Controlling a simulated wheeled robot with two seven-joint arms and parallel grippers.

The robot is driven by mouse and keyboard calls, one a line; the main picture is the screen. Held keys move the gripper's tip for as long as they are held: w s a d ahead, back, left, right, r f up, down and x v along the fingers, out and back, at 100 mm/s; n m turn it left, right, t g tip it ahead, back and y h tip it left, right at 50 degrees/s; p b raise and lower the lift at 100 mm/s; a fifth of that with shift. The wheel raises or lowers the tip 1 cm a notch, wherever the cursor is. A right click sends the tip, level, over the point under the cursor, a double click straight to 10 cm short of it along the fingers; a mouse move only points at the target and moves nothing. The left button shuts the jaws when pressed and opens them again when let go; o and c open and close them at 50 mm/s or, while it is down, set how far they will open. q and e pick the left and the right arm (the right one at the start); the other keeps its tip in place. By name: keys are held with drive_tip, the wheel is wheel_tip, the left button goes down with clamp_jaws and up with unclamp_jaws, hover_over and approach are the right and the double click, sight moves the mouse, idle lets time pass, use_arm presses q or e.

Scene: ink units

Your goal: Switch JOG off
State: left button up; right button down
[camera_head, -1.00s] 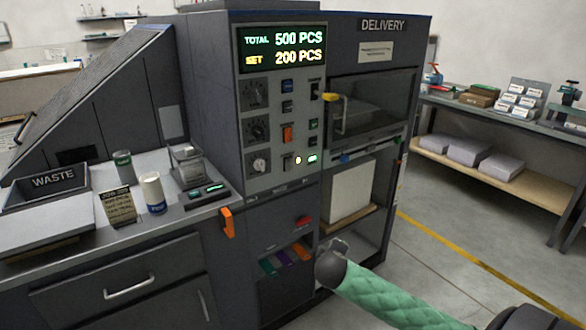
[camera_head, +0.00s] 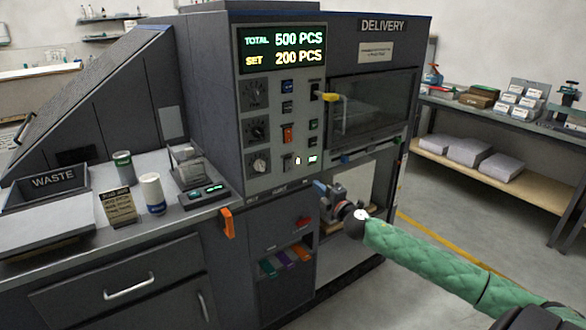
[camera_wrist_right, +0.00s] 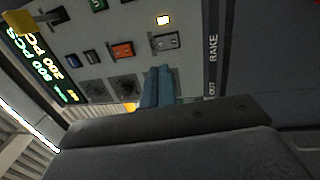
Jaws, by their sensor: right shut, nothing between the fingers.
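The control panel (camera_head: 283,110) of the dark machine carries knobs, small buttons and an orange rocker switch (camera_head: 287,133). No JOG label is readable, so I cannot tell which control it is. Two small lights (camera_head: 312,159) glow at the panel's lower right. My right gripper (camera_head: 320,188) is just below and right of the panel's lower edge, apart from the lights. In the right wrist view its blue fingers (camera_wrist_right: 158,88) are together and empty, pointing at the panel near a small grey switch plate (camera_wrist_right: 166,41). A lit lamp (camera_wrist_right: 163,20) is beyond that plate. My left gripper is out of view.
A yellow-tipped handle (camera_head: 330,97) sticks out beside the panel, by the delivery window (camera_head: 372,105). An orange lever (camera_head: 228,223) juts from the counter edge. Cups and a small device (camera_head: 203,193) stand on the counter. The floor to the right is open.

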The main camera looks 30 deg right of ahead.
sight(288, 162)
drive_tip(key=shift+a+y, duration=0.5)
drive_tip(key=shift+w, duration=0.15)
